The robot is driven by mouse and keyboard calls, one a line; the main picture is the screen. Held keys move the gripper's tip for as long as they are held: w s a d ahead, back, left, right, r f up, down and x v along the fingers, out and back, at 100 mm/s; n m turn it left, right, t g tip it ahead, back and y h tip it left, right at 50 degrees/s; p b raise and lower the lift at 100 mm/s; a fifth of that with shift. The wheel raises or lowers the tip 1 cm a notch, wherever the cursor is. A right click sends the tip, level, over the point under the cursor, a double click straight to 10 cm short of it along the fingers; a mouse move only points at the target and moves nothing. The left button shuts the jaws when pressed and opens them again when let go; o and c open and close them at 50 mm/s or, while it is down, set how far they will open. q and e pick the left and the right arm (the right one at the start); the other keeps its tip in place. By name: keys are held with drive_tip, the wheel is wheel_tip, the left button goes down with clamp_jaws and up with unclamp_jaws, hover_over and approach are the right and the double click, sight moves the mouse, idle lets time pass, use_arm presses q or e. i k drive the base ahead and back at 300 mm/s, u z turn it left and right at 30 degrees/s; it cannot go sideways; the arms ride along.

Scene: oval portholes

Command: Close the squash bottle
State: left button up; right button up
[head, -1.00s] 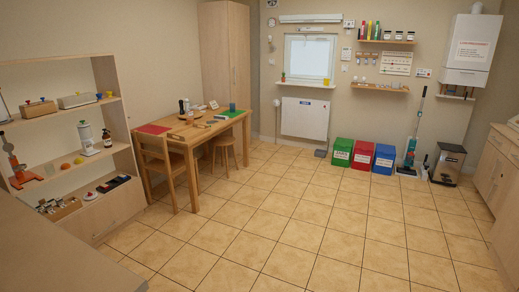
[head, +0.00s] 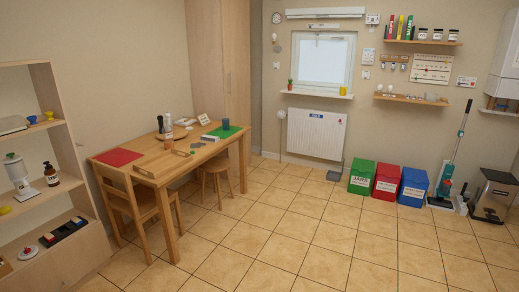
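A pale bottle (head: 168,123) with a reddish-brown lower part stands upright on the wooden table (head: 152,168), towards its back left edge. It may be the squash bottle, but it is too small to tell, and I cannot see whether its top is open or closed. A small dark upright thing (head: 160,124) stands beside it; a loose cap cannot be made out. Neither of my grippers is in view.
A chair (head: 128,200) and a stool (head: 215,170) stand at the table. A shelf unit (head: 75,150) is on the left. Green (head: 362,178), red (head: 387,181) and blue bins (head: 413,186) line the back wall. The tiled floor (head: 290,230) in the middle is clear.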

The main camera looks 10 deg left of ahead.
sight(167, 131)
drive_tip(key=i, duration=0.8)
drive_tip(key=u, duration=1.5)
drive_tip(key=i, duration=1.65)
drive_tip(key=z, duration=0.65)
